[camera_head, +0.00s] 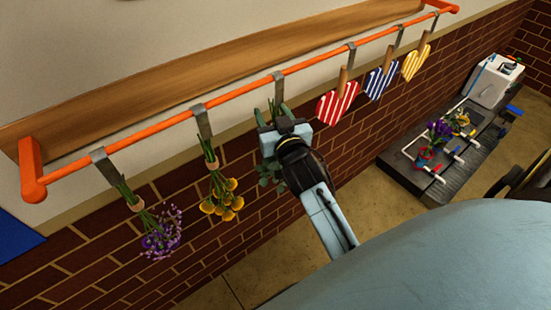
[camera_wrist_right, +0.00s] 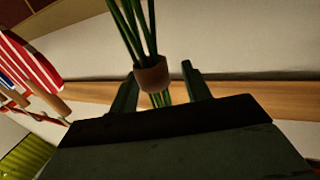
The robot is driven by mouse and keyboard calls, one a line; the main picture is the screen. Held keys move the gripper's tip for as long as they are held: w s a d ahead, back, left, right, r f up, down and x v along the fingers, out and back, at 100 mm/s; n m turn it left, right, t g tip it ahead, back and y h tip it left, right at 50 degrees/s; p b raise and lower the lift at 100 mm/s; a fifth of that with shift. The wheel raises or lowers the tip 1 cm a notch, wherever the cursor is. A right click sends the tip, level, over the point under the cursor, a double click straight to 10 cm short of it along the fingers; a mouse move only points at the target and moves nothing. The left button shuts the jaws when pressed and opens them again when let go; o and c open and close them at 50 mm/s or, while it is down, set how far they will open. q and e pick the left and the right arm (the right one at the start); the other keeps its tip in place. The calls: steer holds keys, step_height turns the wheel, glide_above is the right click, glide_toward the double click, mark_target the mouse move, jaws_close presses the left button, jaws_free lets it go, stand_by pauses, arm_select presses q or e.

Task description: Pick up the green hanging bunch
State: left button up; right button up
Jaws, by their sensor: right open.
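The green hanging bunch (camera_head: 268,170) hangs from a metal clip on the orange rail (camera_head: 237,91). In the head view my right gripper (camera_head: 283,128) covers its middle, so only some stems above and leaves below show. In the right wrist view, the bunch's green stems (camera_wrist_right: 137,30) run into a brown tie (camera_wrist_right: 152,76). The open fingers of my right gripper (camera_wrist_right: 159,82) stand on either side of the tie, with gaps visible. Whether the tie is fully between the fingers in depth is hard to tell. My left gripper is not in view.
A yellow bunch (camera_head: 221,196) and a purple bunch (camera_head: 160,232) hang to the left. A brick wall is close behind. A dark bench (camera_head: 400,171) stands at right.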

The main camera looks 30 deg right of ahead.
jaws_close()
steer(key=shift+r, duration=0.1)
stand_by(0.4)
